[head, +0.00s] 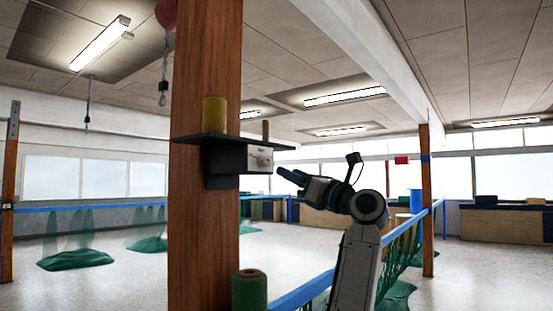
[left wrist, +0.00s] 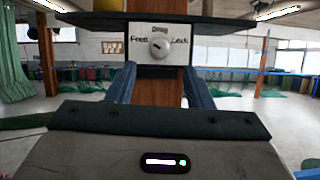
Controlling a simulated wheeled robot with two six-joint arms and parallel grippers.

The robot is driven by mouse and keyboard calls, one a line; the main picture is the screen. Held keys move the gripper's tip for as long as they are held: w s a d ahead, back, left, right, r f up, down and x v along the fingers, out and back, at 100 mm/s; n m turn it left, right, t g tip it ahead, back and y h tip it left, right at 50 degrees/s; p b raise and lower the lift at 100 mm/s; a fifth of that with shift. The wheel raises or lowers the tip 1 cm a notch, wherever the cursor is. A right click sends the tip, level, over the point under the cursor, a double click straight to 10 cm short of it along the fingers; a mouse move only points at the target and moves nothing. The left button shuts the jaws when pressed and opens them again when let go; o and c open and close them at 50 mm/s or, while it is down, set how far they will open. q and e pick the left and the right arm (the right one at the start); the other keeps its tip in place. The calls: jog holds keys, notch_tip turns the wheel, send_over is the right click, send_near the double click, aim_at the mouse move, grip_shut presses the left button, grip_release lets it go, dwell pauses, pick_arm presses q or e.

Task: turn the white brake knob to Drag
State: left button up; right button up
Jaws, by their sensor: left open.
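The white brake knob (left wrist: 158,46) sits on a white plate (left wrist: 178,58) in the left wrist view. Lettering reads Free at left and Lock at right, with a small label above the knob that is probably Drag. A short dark mark shows on the knob; I cannot tell surely which label it points to. In the head view the knob (head: 264,160) is on the side of a dark box under a shelf. My left gripper (head: 283,174) is open just right of and slightly below the knob, apart from it. Its fingers (left wrist: 159,72) stand either side below the knob, empty.
A wooden post (head: 205,80) carries the dark shelf (head: 225,139) with a yellow spool (head: 214,114) on top. A blue rail (head: 305,291) with green netting runs behind my arm.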

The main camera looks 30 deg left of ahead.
aim_at(269, 163)
pick_arm(q)
jog(key=p+x, duration=0.3)
jog(key=x, duration=0.4)
jog(key=c, duration=1)
